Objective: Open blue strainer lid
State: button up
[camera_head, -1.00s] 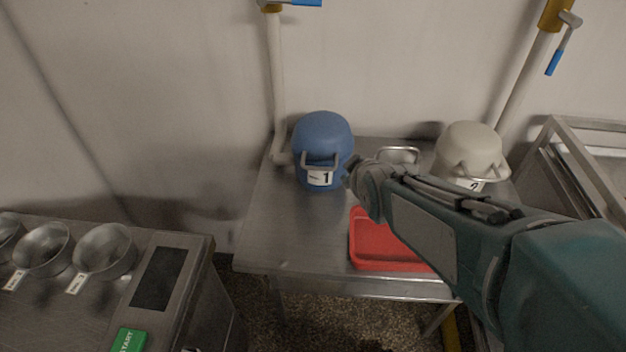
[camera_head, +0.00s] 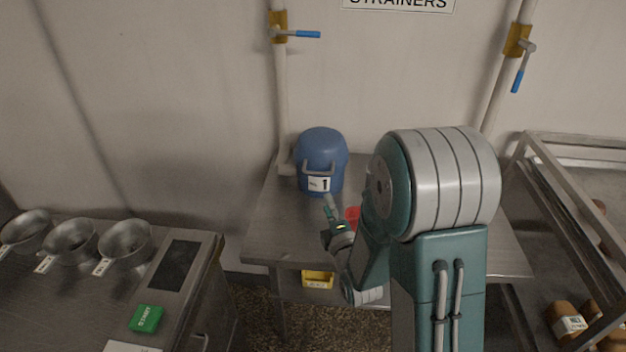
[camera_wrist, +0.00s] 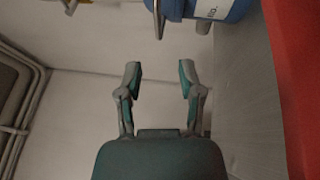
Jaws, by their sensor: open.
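The blue strainer (camera_head: 321,150) stands upright at the back left of the steel table. It has a domed blue lid, a grey handle (camera_head: 320,166) on its front and a white label with the number 1. The lid looks shut. My gripper (camera_head: 328,204) is just in front of and below the strainer, apart from it. In the wrist view my gripper (camera_wrist: 158,72) is open with nothing between its fingers. That view is turned, and the blue strainer (camera_wrist: 233,8) is cut off at its top edge, with the grey handle (camera_wrist: 159,18) beyond the fingertips.
A red tray (camera_head: 352,215) lies on the steel table (camera_head: 272,232), mostly hidden by my arm. Pipes with blue-handled valves (camera_head: 303,34) run up the wall. A counter with metal bowls (camera_head: 125,243) is at left. A rack (camera_head: 545,190) with loaves is at right.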

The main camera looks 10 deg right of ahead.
aim_at(316, 173)
jog(key=w, duration=0.3)
jog(key=w+r, duration=0.1)
jog(key=w, duration=0.6)
jog(key=shift+w+a+r, duration=0.35)
jog(key=shift+a, duration=0.05)
grip_shut()
